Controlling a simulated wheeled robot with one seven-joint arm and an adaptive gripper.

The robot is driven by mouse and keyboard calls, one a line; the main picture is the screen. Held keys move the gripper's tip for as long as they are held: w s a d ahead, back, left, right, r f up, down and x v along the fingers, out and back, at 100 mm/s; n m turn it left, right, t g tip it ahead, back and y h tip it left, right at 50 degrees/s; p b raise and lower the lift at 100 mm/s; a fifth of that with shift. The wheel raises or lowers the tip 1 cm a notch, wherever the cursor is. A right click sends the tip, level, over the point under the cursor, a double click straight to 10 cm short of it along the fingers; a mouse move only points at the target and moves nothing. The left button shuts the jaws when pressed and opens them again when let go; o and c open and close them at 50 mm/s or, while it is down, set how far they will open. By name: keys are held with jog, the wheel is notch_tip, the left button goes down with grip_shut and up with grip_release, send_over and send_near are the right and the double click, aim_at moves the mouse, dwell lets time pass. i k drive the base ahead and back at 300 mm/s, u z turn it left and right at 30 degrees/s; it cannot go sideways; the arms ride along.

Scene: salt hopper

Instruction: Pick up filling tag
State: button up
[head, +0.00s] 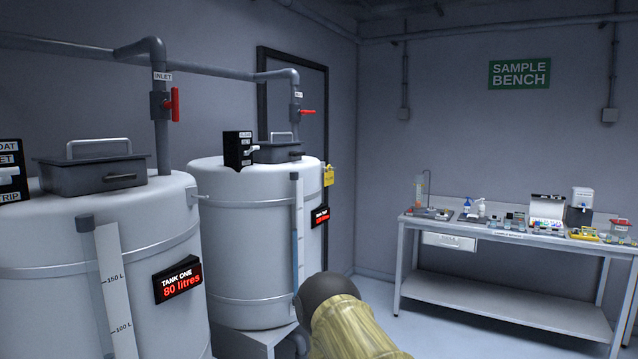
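A small yellow tag (328,176) hangs at the upper right side of the second white tank (245,250). Its lettering is too small to read, so I cannot tell for sure that it is the filling tag. A part of my own arm, with a dark rounded end and a yellowish sleeve, rises at the bottom middle, in front of the second tank's lower right. My gripper's fingers do not show. The tag is well above that arm part and apart from it.
Tank one (140,230), reading 80 litres, stands at the left. Pipes with red valve handles (174,104) run above both tanks. The sample bench (470,231) at the right carries bottles, racks and a yellow item (585,234). Floor between tanks and bench is clear.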

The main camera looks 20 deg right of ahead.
aim_at(328, 177)
jog(key=z, duration=0.4)
jog(key=i, duration=0.4)
jog(key=z, duration=0.95)
jog(key=i, duration=0.95)
jog(key=u, duration=0.4)
jog(key=i, duration=1.1)
jog(key=u, duration=0.9)
